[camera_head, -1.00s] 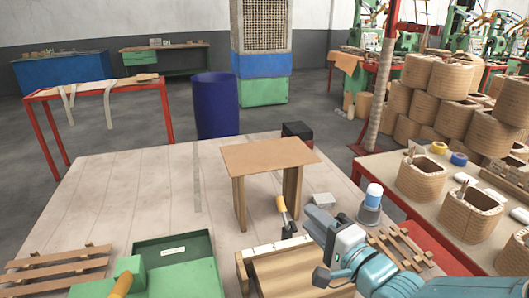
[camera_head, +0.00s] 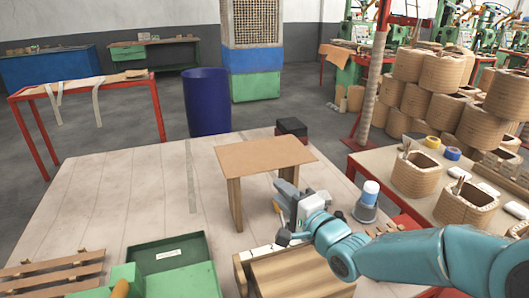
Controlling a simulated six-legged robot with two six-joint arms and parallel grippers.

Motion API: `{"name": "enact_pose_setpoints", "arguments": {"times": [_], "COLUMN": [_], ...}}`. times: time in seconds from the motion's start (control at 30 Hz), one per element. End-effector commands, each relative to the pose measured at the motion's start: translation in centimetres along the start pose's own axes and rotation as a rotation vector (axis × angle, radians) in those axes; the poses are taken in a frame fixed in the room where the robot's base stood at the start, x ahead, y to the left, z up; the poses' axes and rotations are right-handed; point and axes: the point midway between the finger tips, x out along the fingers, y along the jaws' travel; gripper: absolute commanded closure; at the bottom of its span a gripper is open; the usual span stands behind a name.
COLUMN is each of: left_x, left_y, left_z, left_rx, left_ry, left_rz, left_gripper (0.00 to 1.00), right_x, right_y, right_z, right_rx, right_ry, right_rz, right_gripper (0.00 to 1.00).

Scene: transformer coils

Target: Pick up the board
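A flat brown board (camera_head: 262,154) lies level across two upright wooden supports on the pale worktable, like a small bench. The left support (camera_head: 235,205) is in plain view. The right support is largely hidden by my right gripper (camera_head: 281,203). This grey gripper on my teal arm is below the board's right front edge, close to the right support. I cannot tell whether it touches the support or whether its fingers are open. My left gripper is out of view.
A green open box (camera_head: 168,252) and wooden slats (camera_head: 52,273) lie at the front left. A wooden crate (camera_head: 300,275) is below my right arm. The table's left middle (camera_head: 130,190) is clear.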

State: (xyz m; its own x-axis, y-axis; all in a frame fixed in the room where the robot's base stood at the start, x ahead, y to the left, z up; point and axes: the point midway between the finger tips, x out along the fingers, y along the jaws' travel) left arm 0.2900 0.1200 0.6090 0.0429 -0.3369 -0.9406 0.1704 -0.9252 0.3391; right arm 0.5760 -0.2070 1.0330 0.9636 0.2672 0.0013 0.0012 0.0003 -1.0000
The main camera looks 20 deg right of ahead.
Motion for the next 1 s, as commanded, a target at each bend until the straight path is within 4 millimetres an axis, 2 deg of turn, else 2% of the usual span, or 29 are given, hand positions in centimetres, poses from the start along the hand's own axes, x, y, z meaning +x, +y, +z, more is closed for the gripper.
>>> {"name": "enact_pose_setpoints", "arguments": {"times": [0.1, 0.37, 0.7, 1.0], "left_x": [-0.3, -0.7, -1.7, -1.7], "left_y": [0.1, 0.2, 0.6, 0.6], "left_z": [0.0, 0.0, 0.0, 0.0], "left_rx": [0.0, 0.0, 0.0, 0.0], "left_ry": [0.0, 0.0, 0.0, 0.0], "left_rz": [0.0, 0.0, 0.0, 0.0], "left_gripper": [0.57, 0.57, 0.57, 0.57], "right_x": [1.7, 3.5, 7.6, 8.0], "right_y": [-0.1, -0.1, -0.3, -0.2], "right_z": [0.1, 0.0, -0.2, -0.3], "right_rx": [0.0, 0.001, 0.001, 0.0], "right_ry": [-0.002, -0.001, -0.001, 0.0], "right_rz": [0.0, 0.001, 0.001, 0.0], "right_gripper": [0.67, 0.67, 0.67, 0.67]}}
